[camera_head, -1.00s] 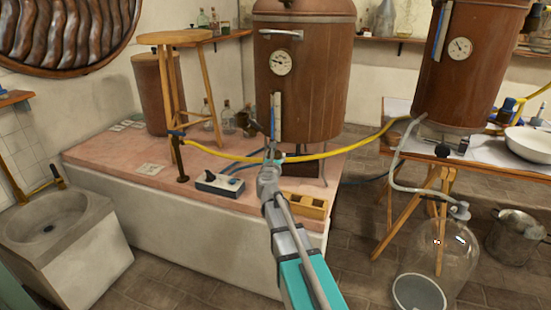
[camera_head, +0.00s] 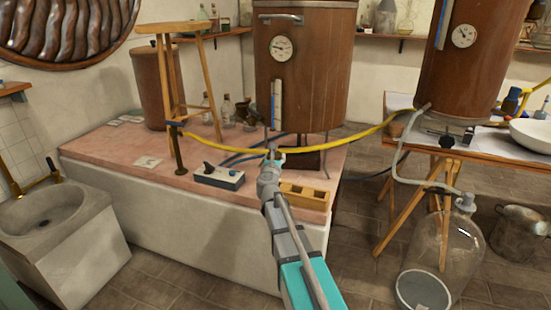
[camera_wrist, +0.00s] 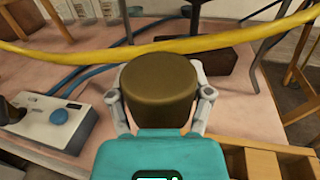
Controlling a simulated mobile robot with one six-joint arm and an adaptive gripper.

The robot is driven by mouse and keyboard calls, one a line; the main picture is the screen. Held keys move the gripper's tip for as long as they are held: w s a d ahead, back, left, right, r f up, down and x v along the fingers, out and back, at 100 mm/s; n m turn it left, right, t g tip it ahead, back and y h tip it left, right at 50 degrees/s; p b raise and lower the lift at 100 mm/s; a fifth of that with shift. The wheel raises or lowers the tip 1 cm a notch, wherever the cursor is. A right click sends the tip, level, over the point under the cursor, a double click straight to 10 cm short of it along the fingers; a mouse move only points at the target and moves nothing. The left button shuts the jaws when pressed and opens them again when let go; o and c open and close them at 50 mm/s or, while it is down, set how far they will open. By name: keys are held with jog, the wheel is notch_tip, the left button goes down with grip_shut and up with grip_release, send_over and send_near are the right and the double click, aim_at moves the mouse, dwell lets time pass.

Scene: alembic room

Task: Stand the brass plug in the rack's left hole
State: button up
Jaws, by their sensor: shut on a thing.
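The brass plug (camera_wrist: 158,82) is a wide, dark brass cylinder with a flat face toward the wrist camera. My gripper (camera_wrist: 160,100) is shut on it, with one finger at each side. In the head view, my gripper (camera_head: 271,152) is over the pink bench, and I cannot make out the plug there. The wooden rack (camera_head: 304,194) lies on the bench just right of my wrist and has several openings on top. It also shows at the lower right of the wrist view (camera_wrist: 268,158), apart from the plug and partly cut off.
A control box (camera_head: 218,178) with a blue knob stands left of my gripper. A yellow hose (camera_head: 345,140) crosses behind my gripper, and blue cable runs on the bench. A copper tank (camera_head: 300,90) rises behind. A wooden stool (camera_head: 178,95) stands at the bench's left.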

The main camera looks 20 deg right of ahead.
jog(key=shift+f, duration=0.1)
jog(key=shift+f+b, duration=2.4)
jog(key=shift+b, duration=0.1)
jog(key=shift+f+b, duration=1.9)
jog(key=shift+f, duration=0.05)
dwell(3.5)
